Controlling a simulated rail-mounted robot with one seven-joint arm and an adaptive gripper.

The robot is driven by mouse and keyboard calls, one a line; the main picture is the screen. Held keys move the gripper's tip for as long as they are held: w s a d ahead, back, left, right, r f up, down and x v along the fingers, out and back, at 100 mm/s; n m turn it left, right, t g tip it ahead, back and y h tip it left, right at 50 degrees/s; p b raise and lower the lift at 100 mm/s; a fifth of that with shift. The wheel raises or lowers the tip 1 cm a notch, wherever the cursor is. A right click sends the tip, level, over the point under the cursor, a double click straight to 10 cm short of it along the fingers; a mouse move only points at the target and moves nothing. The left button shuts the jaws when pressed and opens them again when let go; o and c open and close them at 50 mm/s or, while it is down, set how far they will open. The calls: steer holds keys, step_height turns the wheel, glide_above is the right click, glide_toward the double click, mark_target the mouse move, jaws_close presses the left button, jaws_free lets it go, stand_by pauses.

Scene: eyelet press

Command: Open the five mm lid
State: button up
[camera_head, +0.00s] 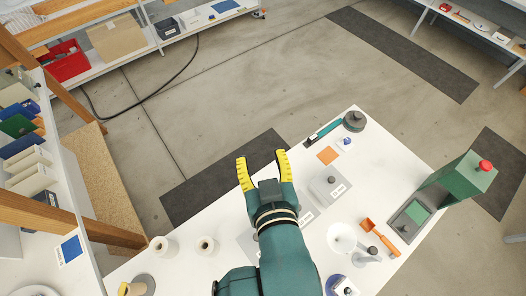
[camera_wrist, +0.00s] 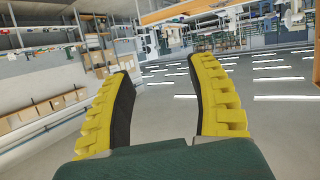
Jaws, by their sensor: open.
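My gripper (camera_head: 261,157) is open and empty, its two yellow fingers spread above the far edge of the white table. The wrist view also shows my gripper (camera_wrist: 163,68), with nothing between the fingers and only the room beyond. A grey box with a small dark knob on its lid (camera_head: 329,184) sits on the table to the right of my gripper. A white label is on its side, too small to read. A second grey surface with a label (camera_head: 307,215) is partly hidden by my arm. I cannot tell which lid is the five mm one.
A green press with a red button (camera_head: 456,180) stands at the table's right. Shelves (camera_head: 75,220) stand at left.

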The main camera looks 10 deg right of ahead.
steer(key=shift+w+d+r+t, duration=0.1)
steer(key=shift+r+t, duration=0.05)
steer(key=shift+r, duration=0.3)
steer(key=shift+w+d+r+t, duration=0.1)
steer(key=shift+r+t, duration=0.05)
steer(key=shift+r, duration=0.3)
